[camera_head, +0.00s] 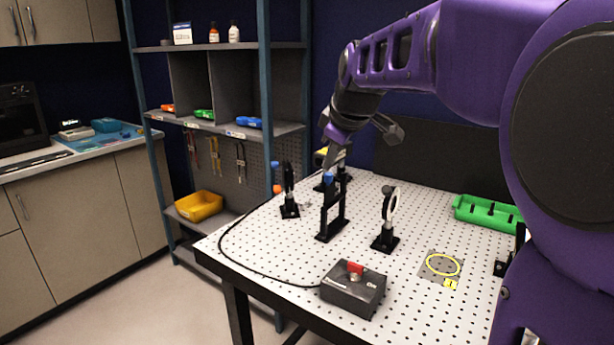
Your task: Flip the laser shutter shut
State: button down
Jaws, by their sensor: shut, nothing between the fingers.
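A black upright frame on a base, which looks like the laser shutter (331,222), stands on the white perforated table left of centre. A blue tip (328,178) shows at its top. Whether its flap is up or down is too small to tell. My gripper (329,168) reaches down from the purple arm just above the blue tip, shut and empty. I cannot tell whether its fingertips touch the tip. A yellow-marked black device (322,152) behind it is partly hidden by my gripper.
A green tray (487,214) lies at the right.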

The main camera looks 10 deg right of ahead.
jog(key=b, duration=0.1)
send_near(330, 188)
jog(key=s+a+f, duration=0.2)
jog(key=a+f, duration=0.1)
jog(key=a, duration=0.1)
jog(key=w, duration=0.1)
jog(key=w+d, duration=0.1)
jog(key=w, duration=0.2)
jog(key=shift+w+d+r, duration=0.1)
jog(key=shift+w+d, duration=0.05)
jog(key=shift+d, duration=0.1)
jog(key=shift+w+d+p, duration=1.35)
jog(key=shift+w+d, duration=0.3)
jog(key=shift+w, duration=0.25)
jog(key=shift+r, duration=0.1)
